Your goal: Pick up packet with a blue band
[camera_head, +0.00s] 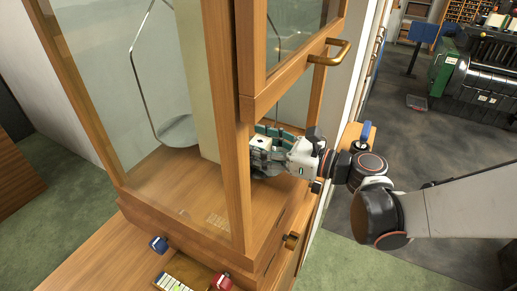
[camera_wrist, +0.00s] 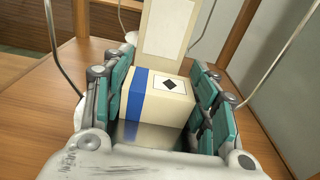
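The packet is a small cream box (camera_wrist: 155,112) with a blue band (camera_wrist: 137,95) along its left part and a black diamond on a white label on top. In the head view, the packet (camera_head: 260,143) is inside the wood-and-glass case, above or on a round metal pan (camera_head: 267,172). My gripper (camera_wrist: 163,85) has its teal finger pads on both sides of the packet, very close to it. Whether the pads touch it is unclear. In the head view, my gripper (camera_head: 268,144) reaches in from the right. The packet's underside is hidden.
The case's wooden post (camera_head: 234,180) stands just left of my gripper, and a door frame with a brass handle (camera_head: 330,52) is above. A pale column (camera_wrist: 167,28) rises behind the packet. Another hanging pan (camera_head: 180,131) is at left. Thin wire hangers flank the gripper.

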